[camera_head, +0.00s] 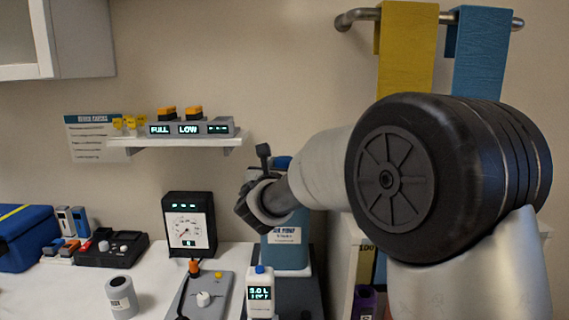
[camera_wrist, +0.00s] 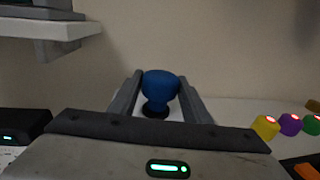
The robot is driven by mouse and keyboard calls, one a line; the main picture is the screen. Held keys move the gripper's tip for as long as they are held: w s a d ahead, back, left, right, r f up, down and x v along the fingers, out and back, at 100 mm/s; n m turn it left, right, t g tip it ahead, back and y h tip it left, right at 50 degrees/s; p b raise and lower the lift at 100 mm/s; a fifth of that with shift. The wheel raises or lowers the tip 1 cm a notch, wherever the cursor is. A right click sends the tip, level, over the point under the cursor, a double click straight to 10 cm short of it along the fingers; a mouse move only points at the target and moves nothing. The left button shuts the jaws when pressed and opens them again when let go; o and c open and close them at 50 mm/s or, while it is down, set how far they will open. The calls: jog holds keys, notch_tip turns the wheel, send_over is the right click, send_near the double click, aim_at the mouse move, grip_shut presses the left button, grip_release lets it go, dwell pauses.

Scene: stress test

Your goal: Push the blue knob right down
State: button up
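The blue knob (camera_wrist: 160,84) is a rounded cap on a narrower stem with a dark ring at its base. In the wrist view it shows between the two fingers of my gripper (camera_wrist: 161,94), which stand apart on either side of it. I cannot tell whether they touch it. In the head view my gripper (camera_head: 258,188) is in front of the top of a blue-teal container (camera_head: 287,252) with a white label. A blue part (camera_head: 282,162), likely the knob, shows behind my gripper there, partly hidden.
A small white bottle (camera_head: 260,296) with a blue cap and display stands in front of the container. A grey control box (camera_head: 204,300) and black gauge (camera_head: 189,225) are to its left. A shelf (camera_head: 180,142) with displays hangs above. Yellow and purple objects (camera_wrist: 288,124) lie right.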

jog(key=shift+o, duration=1.3)
jog(key=shift+f, duration=0.15)
jog(key=shift+s+r, duration=0.1)
jog(key=shift+r, duration=0.15)
jog(key=s+a, duration=0.2)
jog(key=s, duration=1.5)
jog(key=shift+a+p, duration=0.35)
jog(key=shift+p, duration=0.05)
jog(key=shift+d, duration=0.1)
